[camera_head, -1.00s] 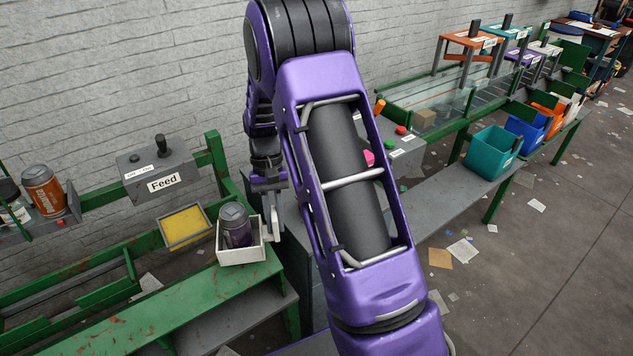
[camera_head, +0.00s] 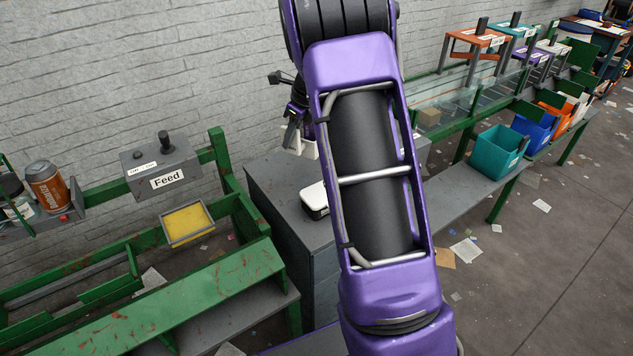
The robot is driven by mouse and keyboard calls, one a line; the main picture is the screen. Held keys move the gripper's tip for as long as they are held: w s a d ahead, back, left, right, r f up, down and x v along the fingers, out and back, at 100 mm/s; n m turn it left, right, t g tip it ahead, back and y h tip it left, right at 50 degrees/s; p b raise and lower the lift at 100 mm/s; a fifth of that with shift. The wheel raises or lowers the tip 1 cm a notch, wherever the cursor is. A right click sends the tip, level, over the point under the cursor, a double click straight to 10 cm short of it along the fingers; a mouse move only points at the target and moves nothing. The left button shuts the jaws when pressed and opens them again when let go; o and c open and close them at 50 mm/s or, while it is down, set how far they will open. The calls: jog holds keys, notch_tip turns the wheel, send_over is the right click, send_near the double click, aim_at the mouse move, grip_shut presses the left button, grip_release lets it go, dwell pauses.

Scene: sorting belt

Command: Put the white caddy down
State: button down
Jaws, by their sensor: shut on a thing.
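The white caddy (camera_head: 302,142) is mostly hidden behind my arm; only a part of its white wall shows, above the far side of the grey cabinet. My gripper (camera_head: 291,137) is shut on the caddy's edge, at the left of my purple arm. The dark can seen in the caddy earlier cannot be made out now. I cannot tell whether the caddy touches the cabinet top.
The grey cabinet (camera_head: 270,180) has bare room on its left top. A white and black item (camera_head: 316,201) lies on it, partly behind my arm. The Feed box (camera_head: 160,166), yellow tray (camera_head: 187,224) and orange can (camera_head: 46,187) stand left. A teal bin (camera_head: 497,153) is right.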

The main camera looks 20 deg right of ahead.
jog(key=w+d+m, duration=0.1)
jog(key=m, duration=0.1)
jog(key=w+m+h, duration=0.1)
jog(key=m, duration=0.1)
jog(key=shift+w+d+f+t, duration=0.1)
jog(key=shift+d+f+t, duration=0.3)
jog(key=shift+m+h, duration=0.4)
jog(key=shift+m, duration=0.2)
jog(key=shift+w+d+f+b, duration=0.15)
jog(key=shift+f+b, duration=0.1)
jog(key=shift+f, duration=2.8)
jog(key=shift+w+d+f+b, duration=0.1)
jog(key=shift+f+b, duration=0.1)
jog(key=shift+f, duration=2.85)
jog(key=shift+f, duration=0.25)
jog(key=c, duration=0.8)
grip_release()
jog(key=shift+r, duration=0.1)
jog(key=shift+c, duration=0.2)
